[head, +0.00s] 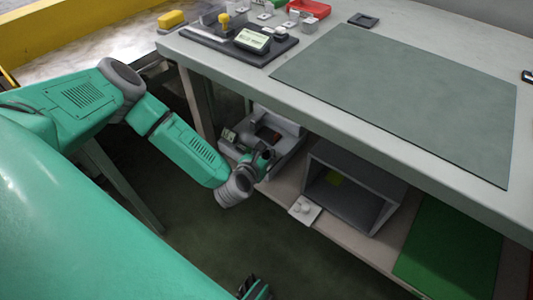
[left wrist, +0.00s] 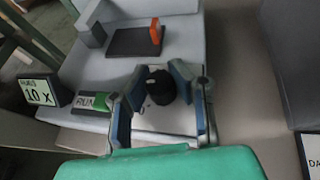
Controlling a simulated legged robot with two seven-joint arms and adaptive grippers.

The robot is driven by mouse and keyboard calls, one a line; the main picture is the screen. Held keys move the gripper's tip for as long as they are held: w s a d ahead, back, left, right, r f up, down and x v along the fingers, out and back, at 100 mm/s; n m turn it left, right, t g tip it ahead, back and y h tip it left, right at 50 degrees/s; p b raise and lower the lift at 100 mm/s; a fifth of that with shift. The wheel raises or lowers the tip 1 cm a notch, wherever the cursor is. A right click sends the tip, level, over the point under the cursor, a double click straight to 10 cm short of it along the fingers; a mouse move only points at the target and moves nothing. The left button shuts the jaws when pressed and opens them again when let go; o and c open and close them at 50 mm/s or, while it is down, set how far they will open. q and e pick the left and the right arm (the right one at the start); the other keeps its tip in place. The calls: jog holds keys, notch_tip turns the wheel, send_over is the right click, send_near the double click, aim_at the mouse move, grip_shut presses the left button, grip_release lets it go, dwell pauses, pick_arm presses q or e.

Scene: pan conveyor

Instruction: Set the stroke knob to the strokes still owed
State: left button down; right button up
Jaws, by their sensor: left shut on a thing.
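The stroke knob (left wrist: 160,88) is a black round knob on the front of a grey machine (left wrist: 180,30), low in the left wrist view's middle. My left gripper (left wrist: 158,82) has its fingers on both sides of the knob and is shut on it. In the head view my left gripper (head: 262,160) reaches under the bench to the machine (head: 283,133) on the lower shelf. A small display (left wrist: 40,93) left of the knob reads 10 X, its top line too small to read. A green and black part at the head view's bottom edge looks like my right gripper (head: 254,288), mostly cut off.
A green RUN button (left wrist: 99,101) sits left of the knob. An orange upright piece (left wrist: 155,31) stands on a dark plate behind. A grey open box (head: 355,190) is right of the machine on the shelf. The bench top (head: 420,65) overhangs the shelf.

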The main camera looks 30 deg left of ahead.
pick_arm(q)
jog(key=shift+s+f, duration=0.25)
jog(key=shift+s, duration=0.1)
jog(key=c, duration=1.3)
grip_release()
jog(key=shift+r, duration=0.1)
jog(key=shift+w, duration=0.1)
jog(key=v, duration=1.2)
jog(key=shift+r, duration=0.1)
